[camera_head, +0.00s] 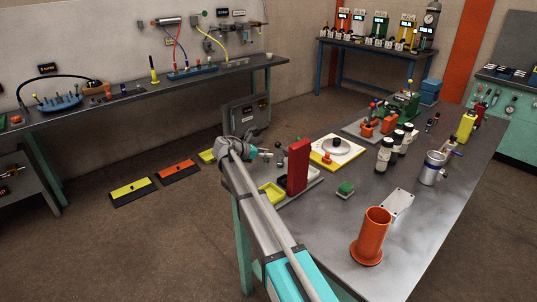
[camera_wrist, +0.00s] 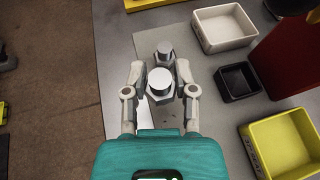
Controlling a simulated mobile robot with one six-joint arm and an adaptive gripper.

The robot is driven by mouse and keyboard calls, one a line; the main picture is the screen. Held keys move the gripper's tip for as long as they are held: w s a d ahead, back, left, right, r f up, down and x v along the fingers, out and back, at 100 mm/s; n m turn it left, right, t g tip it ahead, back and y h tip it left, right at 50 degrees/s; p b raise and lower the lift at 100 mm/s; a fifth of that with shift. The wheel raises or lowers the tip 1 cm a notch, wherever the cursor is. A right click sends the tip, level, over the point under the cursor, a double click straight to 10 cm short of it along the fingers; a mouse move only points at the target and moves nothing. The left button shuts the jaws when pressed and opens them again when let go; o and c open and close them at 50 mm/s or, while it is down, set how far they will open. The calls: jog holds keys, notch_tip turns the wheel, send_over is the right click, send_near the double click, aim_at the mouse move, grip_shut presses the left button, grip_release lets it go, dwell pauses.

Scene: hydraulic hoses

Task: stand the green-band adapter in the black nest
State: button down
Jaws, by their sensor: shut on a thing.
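In the wrist view my gripper (camera_wrist: 160,78) is shut on a silver metal fitting (camera_wrist: 160,84) with a round top and a hex collar. I take it to be the adapter; no green band shows from above. A second silver round-topped piece (camera_wrist: 165,49) shows just beyond it; I cannot tell whether it is separate. The small square black nest (camera_wrist: 237,81) is to the right of my gripper and looks empty. In the head view my gripper (camera_head: 260,153) is at the left edge of the bench, and the held piece is too small to make out.
A white tray (camera_wrist: 224,29) lies beyond the nest and a yellow tray (camera_wrist: 281,142) nearer. A tall red block (camera_head: 298,166) rises right of them.

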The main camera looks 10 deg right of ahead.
jog(key=shift+s+d, duration=0.1)
jog(key=shift+s, duration=0.05)
jog(key=shift+s+d+f+b, duration=0.15)
jog(key=shift+s+d, duration=0.9)
jog(key=shift+s, duration=0.4)
jog(key=shift+s+d+f+b, duration=0.2)
jog(key=shift+s+d, duration=0.85)
jog(key=shift+s, duration=0.45)
jog(key=shift+s+d+f+b, duration=0.15)
jog(key=shift+s+d, duration=0.9)
jog(key=shift+s, duration=0.4)
jog(key=shift+f+b, duration=1.25)
jog(key=shift+c, duration=1.7)
grip_release()
jog(key=shift+r, duration=0.1)
